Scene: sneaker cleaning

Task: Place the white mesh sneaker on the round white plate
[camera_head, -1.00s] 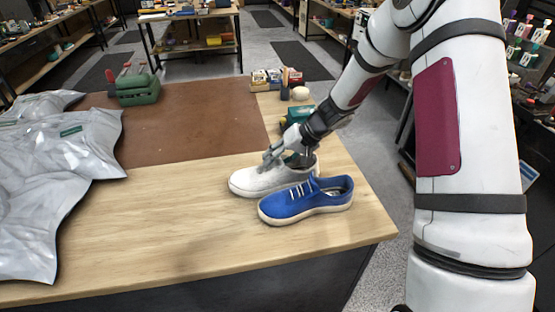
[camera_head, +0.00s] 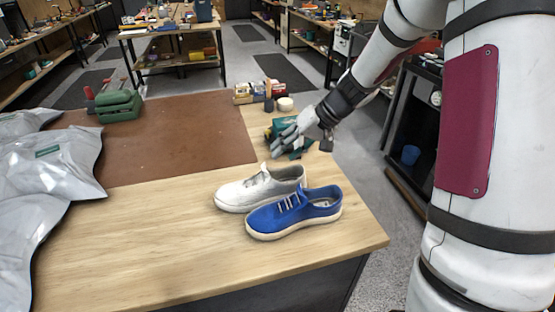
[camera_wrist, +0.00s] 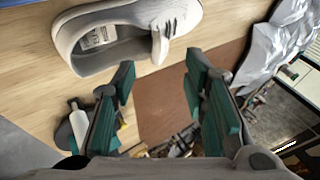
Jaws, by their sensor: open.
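The white mesh sneaker (camera_head: 232,194) stands upright on the light wood table top, directly behind a blue sneaker (camera_head: 305,213) that hides part of its near side. In the wrist view the white sneaker (camera_wrist: 187,22) lies at the top, its opening toward the camera. My gripper (camera_head: 276,146) is open and empty, beyond and above the sneaker's heel end, apart from it. In the wrist view its two teal-padded fingers (camera_wrist: 161,72) are spread with nothing between them. I cannot make out a round white plate in either view.
Silver bags (camera_head: 45,175) cover the table's left side. A brown mat (camera_head: 165,140) lies at the back, with a green tool (camera_head: 118,106) on it. Small boxes (camera_head: 255,92) and a small white round object (camera_head: 285,104) stand behind my gripper. The front wood is clear.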

